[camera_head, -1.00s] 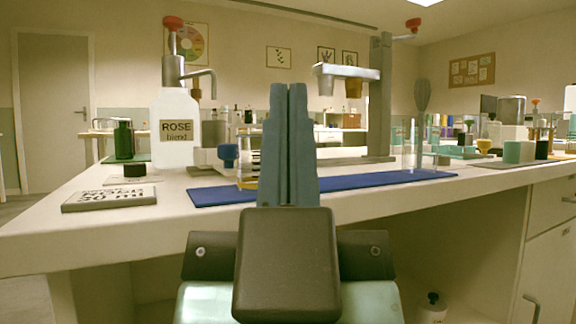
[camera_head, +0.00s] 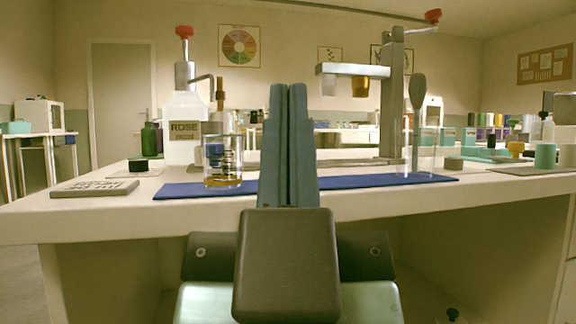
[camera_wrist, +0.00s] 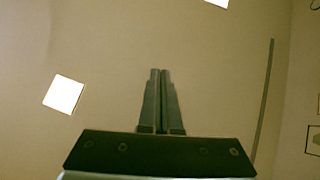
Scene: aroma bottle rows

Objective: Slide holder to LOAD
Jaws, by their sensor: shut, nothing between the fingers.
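My gripper (camera_head: 289,88) points up in front of the bench, its two blue-grey fingers shut together and empty. It also shows in the wrist view (camera_wrist: 159,72) against bare wall or ceiling. Behind it stands a grey metal stand (camera_head: 392,110) with a red-knobbed lever (camera_head: 432,16) and a horizontal arm (camera_head: 345,70). A brass cup (camera_head: 361,88) hangs under that arm. My fingers cover part of the stand's base area. I cannot make out a sliding holder or a LOAD mark.
A blue mat (camera_head: 385,184) runs along the bench front, with a glass beaker (camera_head: 222,162) of amber liquid on it. A white ROSE bottle (camera_head: 184,130) with a pump, a green bottle (camera_head: 149,139) and a label plaque (camera_head: 95,187) are left. A grey paddle (camera_head: 417,92) stands right.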

